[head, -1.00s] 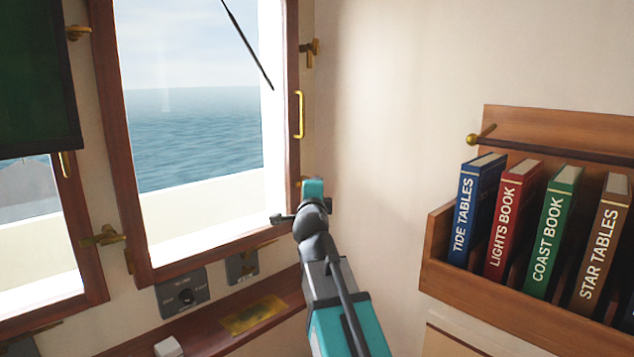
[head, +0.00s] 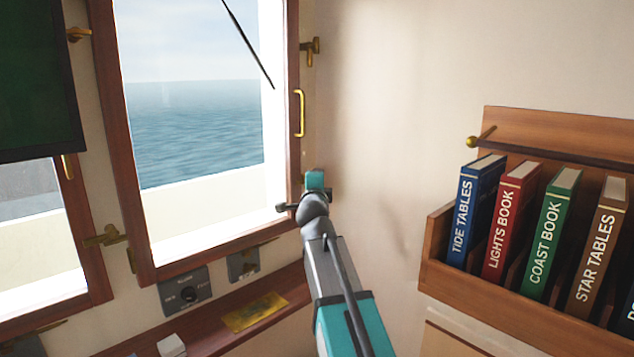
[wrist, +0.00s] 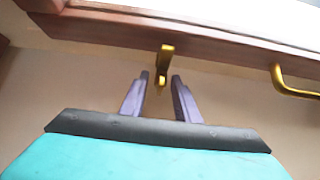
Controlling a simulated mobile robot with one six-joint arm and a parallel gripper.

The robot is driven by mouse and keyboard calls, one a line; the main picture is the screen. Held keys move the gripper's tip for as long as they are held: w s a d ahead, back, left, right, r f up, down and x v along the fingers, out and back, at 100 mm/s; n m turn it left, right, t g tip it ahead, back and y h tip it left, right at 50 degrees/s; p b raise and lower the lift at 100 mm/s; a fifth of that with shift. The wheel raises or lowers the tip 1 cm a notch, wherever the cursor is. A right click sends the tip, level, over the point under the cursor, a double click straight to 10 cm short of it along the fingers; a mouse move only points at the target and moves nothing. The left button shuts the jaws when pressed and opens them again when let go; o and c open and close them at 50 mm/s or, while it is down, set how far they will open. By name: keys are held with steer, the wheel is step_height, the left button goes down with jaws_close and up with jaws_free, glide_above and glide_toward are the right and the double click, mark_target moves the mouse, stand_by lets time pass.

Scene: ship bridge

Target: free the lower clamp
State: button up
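The lower clamp (wrist: 166,64) is a small brass piece on the edge of the wooden window frame in the wrist view. Its short lever end points down between the fingertips of my gripper (wrist: 161,79). The gripper is open, with one finger on each side of the lever, and a gap shows on both sides. In the head view my gripper (head: 312,200) is at the lower right edge of the window frame (head: 292,150) and hides the lower clamp. The upper clamp (head: 312,47) is brass and sits higher on the same edge.
A brass pull handle (head: 299,114) is on the frame above my gripper; it also shows in the wrist view (wrist: 292,84). A bookshelf (head: 500,289) with several books is on the right wall. A wooden ledge (head: 215,338) runs below the window. The wall between is clear.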

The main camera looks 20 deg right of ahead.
jaws_close()
